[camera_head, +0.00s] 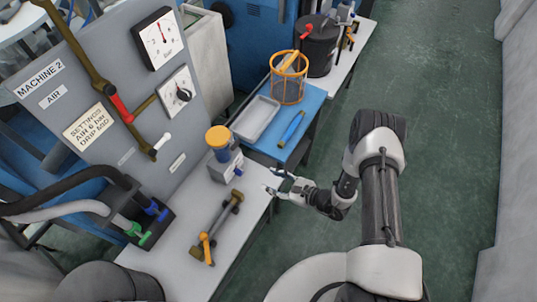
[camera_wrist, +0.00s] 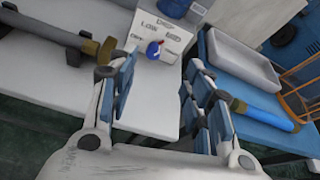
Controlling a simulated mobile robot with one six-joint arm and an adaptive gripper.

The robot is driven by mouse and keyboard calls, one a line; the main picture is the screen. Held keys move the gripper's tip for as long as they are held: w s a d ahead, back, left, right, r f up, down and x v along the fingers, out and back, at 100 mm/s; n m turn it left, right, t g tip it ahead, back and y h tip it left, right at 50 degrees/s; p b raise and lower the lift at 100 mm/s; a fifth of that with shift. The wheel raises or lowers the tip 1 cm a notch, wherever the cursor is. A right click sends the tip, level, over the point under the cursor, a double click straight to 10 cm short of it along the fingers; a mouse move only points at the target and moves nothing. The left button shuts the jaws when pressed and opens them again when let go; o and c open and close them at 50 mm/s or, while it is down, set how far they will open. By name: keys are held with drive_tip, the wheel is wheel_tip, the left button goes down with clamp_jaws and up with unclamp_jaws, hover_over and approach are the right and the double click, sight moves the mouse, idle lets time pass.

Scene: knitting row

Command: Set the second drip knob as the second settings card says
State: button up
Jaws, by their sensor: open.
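The settings card (camera_head: 90,126) on the MACHINE 2 panel reads "AIR 6 bar, DRIP MID". The drip unit is a light grey box (camera_head: 226,165) with a blue reservoir and orange cap, standing on the white bench. Its small blue drip knob (camera_wrist: 153,49) is on the labelled face in the wrist view. LOW and MID are legible around it; a reddish mark shows at its upper right, but its exact setting is unclear. My gripper (camera_head: 271,181) is open and empty, just right of the box. In the wrist view its fingers (camera_wrist: 158,78) are apart, with the knob beyond them.
A brass-coloured tool with an orange part (camera_head: 217,228) lies on the bench in front of the box. A blue table (camera_head: 262,146) behind holds a grey tray (camera_head: 255,118), an orange basket (camera_head: 289,80) and a blue tool (camera_head: 291,129). Green floor (camera_head: 440,120) is clear at right.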

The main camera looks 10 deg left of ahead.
wheel_tip(320, 180, up, 18)
drive_tip(key=a+n+g+b, duration=0.2)
drive_tip(key=n+g+b, duration=0.2)
drive_tip(key=n, duration=0.4)
drive_tip(key=shift+s+n+g+y, duration=0.2)
drive_tip(key=shift+n+g+y, duration=0.15)
drive_tip(key=shift+g, duration=0.45)
drive_tip(key=shift+f, duration=0.1)
drive_tip(key=s+d+r+n+g+h, duration=0.1)
drive_tip(key=s+d+r+n+h, duration=0.3)
drive_tip(key=r, duration=0.4)
drive_tip(key=s+d+r+n+g+h, duration=0.1)
drive_tip(key=s+r+n, duration=0.2)
drive_tip(key=s+r, duration=0.4)
drive_tip(key=s+d+r+n+t+h, duration=0.2)
drive_tip(key=s+d+r+t+h, duration=0.1)
drive_tip(key=d, duration=0.4)
drive_tip(key=s+d+r+n+t+h, duration=0.3)
drive_tip(key=s+d+r+h, duration=0.2)
drive_tip(key=d, duration=0.3)
drive_tip(key=shift+s+d+r, duration=0.15)
drive_tip(key=shift+s+r, duration=0.4)
drive_tip(key=shift+s, duration=0.15)
